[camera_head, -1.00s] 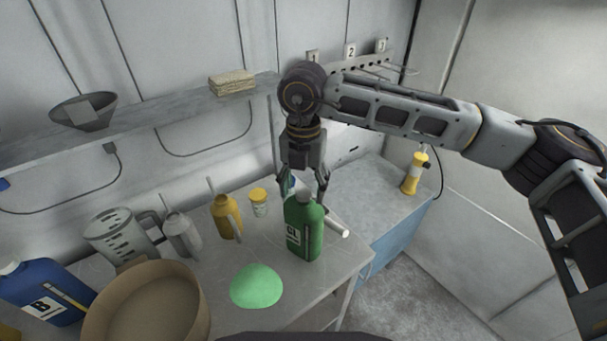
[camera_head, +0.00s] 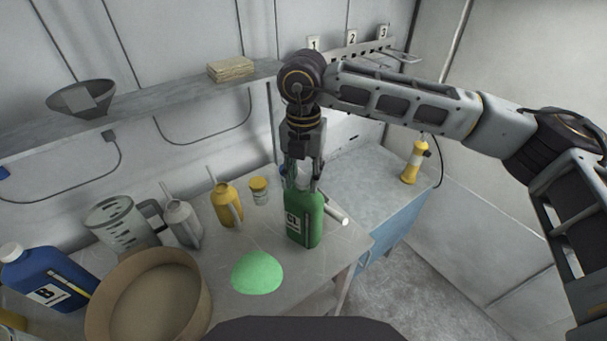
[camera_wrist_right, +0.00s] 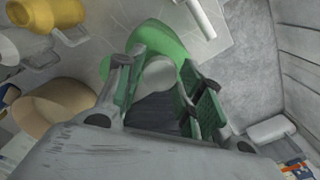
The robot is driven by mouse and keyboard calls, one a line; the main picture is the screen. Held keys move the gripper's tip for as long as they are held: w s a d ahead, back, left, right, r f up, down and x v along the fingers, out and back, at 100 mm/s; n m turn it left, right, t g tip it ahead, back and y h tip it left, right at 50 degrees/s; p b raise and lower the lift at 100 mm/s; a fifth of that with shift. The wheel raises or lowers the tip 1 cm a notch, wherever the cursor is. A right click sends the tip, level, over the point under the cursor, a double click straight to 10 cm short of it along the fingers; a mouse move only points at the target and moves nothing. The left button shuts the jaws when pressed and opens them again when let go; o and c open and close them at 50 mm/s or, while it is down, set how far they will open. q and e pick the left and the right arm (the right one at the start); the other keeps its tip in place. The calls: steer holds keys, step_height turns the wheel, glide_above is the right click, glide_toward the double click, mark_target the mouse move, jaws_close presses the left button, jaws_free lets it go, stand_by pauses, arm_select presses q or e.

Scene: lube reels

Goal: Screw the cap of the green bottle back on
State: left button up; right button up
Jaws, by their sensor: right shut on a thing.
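The green bottle (camera_head: 304,221) stands upright on the table, its labelled side facing me. My right gripper (camera_head: 303,186) points straight down at the top of the bottle, its fingers around the neck area. In the right wrist view, a pale grey cap (camera_wrist_right: 158,75) lies between the fingers (camera_wrist_right: 160,92), with green behind it. The gripper is shut on the cap. The fingers hide where the cap meets the neck, so I cannot tell how far it is screwed on. My left gripper is not in view.
A light green rounded thing (camera_head: 257,273) lies left of the bottle. A white cylinder (camera_head: 336,214) lies behind it to the right. A yellow can (camera_head: 226,204), a yellow-lidded jar (camera_head: 259,190) and a brown round container (camera_head: 146,300) stand left. The shelf (camera_head: 150,108) runs behind.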

steer(key=shift+f+m+b, duration=0.1)
steer(key=shift+m+b, duration=0.55)
steer(key=shift+m, duration=0.25)
steer(key=shift+m+b, duration=0.3)
steer(key=shift+m, duration=0.5)
steer(key=o, duration=1)
steer(key=shift+o, duration=0.6)
steer(key=shift+o, duration=1.2)
